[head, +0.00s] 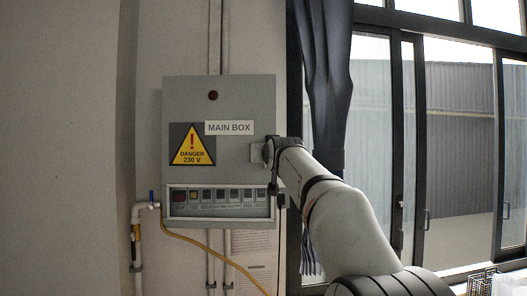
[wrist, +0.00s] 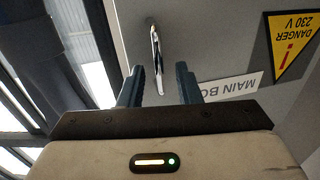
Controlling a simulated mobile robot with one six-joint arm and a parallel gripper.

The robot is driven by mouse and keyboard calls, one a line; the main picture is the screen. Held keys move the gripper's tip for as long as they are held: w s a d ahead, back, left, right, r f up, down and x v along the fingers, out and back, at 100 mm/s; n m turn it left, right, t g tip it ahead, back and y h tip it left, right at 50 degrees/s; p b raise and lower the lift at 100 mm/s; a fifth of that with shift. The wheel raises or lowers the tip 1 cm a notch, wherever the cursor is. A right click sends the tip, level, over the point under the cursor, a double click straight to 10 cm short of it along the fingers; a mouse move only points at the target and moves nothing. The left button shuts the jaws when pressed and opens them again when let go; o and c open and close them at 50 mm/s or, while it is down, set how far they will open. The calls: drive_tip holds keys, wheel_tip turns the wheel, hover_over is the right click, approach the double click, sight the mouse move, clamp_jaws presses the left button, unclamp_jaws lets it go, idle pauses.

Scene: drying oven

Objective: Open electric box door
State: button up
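The grey electric box (head: 190,105) hangs on the wall, and its door looks closed. It bears a "MAIN BOX" label (head: 229,128) and a yellow danger sign (head: 192,148). In the wrist view, upside down, a slim shiny metal handle (wrist: 156,48) stands out from the door. My gripper (wrist: 159,78) is open, with its two dark fingers apart. The handle is ahead of and roughly between the fingertips, its near end close to the left finger; I cannot tell if they touch. In the head view my gripper (head: 268,152) is at the door's right edge and my wrist hides the handle.
A row of switches (head: 219,196) lies along the box's lower front. A pipe with a blue valve (head: 151,197) and a yellow hose (head: 205,247) are at lower left. A dark curtain (head: 328,80) and windows (head: 459,140) are to the right. The wall at left is bare.

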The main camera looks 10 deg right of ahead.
clamp_jaws()
idle(0.4)
